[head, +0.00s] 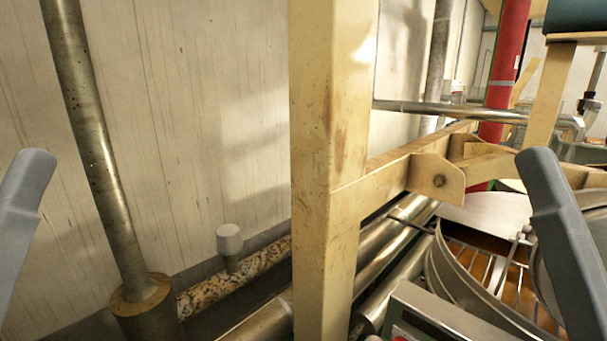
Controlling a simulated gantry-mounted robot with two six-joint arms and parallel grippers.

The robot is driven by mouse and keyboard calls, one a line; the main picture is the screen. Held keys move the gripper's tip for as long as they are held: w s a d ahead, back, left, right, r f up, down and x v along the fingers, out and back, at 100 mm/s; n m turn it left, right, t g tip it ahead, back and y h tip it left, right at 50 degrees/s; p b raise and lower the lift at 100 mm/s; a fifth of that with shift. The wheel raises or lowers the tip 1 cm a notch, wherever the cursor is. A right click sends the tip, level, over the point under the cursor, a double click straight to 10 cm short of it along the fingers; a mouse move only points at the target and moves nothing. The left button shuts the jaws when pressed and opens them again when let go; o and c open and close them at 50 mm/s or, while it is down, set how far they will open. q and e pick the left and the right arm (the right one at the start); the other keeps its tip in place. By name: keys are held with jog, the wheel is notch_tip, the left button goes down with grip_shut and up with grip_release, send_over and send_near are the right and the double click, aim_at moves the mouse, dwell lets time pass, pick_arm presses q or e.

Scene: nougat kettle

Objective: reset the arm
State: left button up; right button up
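Grey-blue links of my two arms show at the left and right edges of the head view. The left link (22,215) stands against the plain wall, and the right link (562,240) covers part of the steel kettle. Neither gripper is in the picture, so I cannot see their fingers or whether they hold anything. The round steel kettle (452,290) at the lower right has a barred grate (497,268) over a brown-orange inside.
A thick cream-painted post (325,180) rises through the middle, with a cream beam (385,182) running right from it. A vertical pipe (95,150) stands at left. A red column (507,65) is farther back. Steel pipes (385,255) run along the floor side.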

notch_tip(320, 180, up, 29)
jog(key=p, duration=2.6)
